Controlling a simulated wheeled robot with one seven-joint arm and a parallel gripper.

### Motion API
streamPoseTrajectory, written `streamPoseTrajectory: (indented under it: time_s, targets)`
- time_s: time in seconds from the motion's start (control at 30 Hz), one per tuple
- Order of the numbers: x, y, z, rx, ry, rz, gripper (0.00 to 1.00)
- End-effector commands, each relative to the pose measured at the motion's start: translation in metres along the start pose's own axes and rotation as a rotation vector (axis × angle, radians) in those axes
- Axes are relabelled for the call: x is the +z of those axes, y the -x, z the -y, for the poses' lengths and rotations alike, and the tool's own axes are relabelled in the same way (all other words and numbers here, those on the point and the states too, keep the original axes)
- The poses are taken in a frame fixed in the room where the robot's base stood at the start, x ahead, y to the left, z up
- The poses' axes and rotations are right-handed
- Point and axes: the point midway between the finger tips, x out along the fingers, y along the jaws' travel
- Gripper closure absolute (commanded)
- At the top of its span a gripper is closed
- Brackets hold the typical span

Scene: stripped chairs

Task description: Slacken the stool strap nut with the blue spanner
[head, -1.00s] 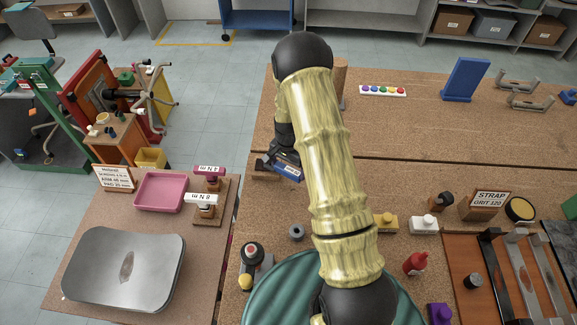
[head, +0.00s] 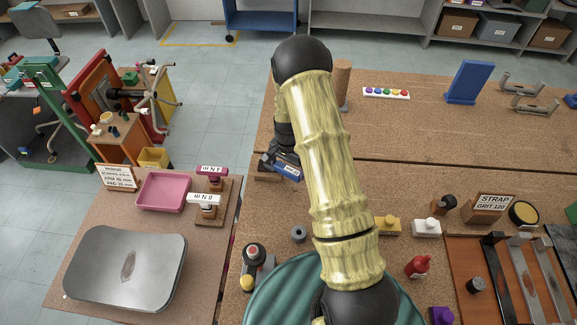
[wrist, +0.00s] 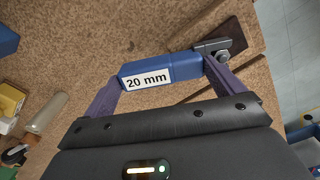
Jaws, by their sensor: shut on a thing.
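The blue spanner (wrist: 162,72) shows in the wrist view with a white "20 mm" label and a dark grey metal head (wrist: 212,46) at its right end. My gripper (wrist: 160,88) is shut on its blue part, with a purple finger at either side. In the head view the blue spanner (head: 287,172) lies low over the bench at my gripper (head: 282,163), left of my arm. A dark brown piece (wrist: 229,33) is just beyond the metal head; I cannot tell if they touch. I cannot make out the strap nut for certain.
A grey ring (head: 298,234) and a red-topped device (head: 255,258) stand nearer on the bench. A pink tray (head: 164,191) and steel plate (head: 126,268) are on the left table. Bench around the spanner is mostly clear.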

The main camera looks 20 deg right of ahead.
Motion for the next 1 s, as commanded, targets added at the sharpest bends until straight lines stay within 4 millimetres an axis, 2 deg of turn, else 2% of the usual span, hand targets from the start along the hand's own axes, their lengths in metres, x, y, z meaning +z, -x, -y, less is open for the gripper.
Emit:
streamPoseTrajectory:
  time_s: [0.63,1.0]
  targets:
    - [-0.001,0.000,0.000,-0.001,0.006,0.000,0.56]
    - [-0.014,0.000,0.001,-0.001,0.174,0.000,0.56]
